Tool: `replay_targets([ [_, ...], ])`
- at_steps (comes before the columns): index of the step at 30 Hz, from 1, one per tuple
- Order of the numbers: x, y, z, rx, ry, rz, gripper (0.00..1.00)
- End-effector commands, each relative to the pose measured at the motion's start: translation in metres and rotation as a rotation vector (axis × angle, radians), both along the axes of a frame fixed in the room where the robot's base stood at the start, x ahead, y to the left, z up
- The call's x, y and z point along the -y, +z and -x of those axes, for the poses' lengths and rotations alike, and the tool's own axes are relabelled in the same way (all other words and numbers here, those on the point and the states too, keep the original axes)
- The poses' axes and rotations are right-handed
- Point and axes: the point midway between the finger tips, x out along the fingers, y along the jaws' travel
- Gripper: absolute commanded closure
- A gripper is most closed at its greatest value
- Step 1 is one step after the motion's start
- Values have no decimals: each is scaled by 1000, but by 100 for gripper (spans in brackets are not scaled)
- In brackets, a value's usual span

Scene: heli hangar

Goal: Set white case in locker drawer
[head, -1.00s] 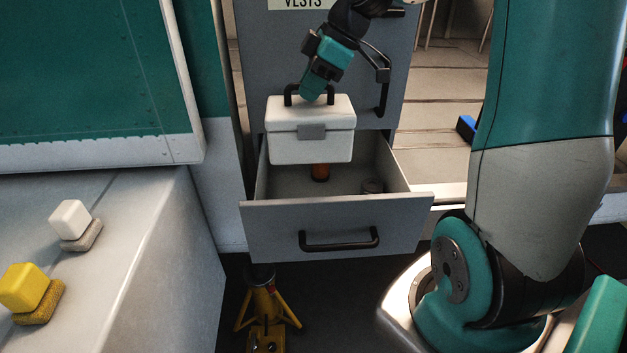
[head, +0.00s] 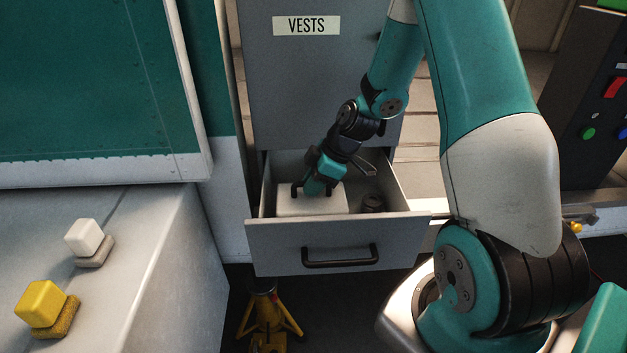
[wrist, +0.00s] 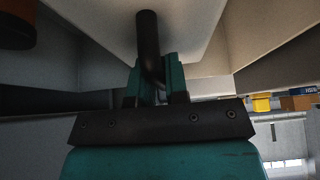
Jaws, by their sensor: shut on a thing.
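The white case (head: 311,203) sits low inside the open locker drawer (head: 312,246), toward its left side. Only its top and upper part show; the drawer front hides the rest, so I cannot tell whether it touches the drawer floor. My gripper (head: 313,188) is shut on the case's dark handle. In the wrist view my gripper's fingers (wrist: 158,85) close around the black handle (wrist: 149,45), with the pale case (wrist: 190,25) beyond it.
An orange-brown object (wrist: 17,24) shows in the wrist view's upper left corner. The locker (head: 318,75) labelled VESTS rises behind. White and yellow blocks (head: 41,303) lie on the left surface.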

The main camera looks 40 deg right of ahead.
Motion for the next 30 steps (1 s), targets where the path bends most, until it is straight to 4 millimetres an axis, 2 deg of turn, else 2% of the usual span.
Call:
replay_targets([
  [12, 0, -6, -1, 3, 1, 0, 100],
  [13, 0, -5, 0, 1, 0, 1, 79],
  [15, 0, -5, 0, 1, 0, 0, 63],
  [16, 0, -5, 0, 1, 0, 0, 60],
  [24, 0, -3, 0, 1, 0, 0, 60],
  [30, 8, 11, 3, 7, -3, 3, 60],
])
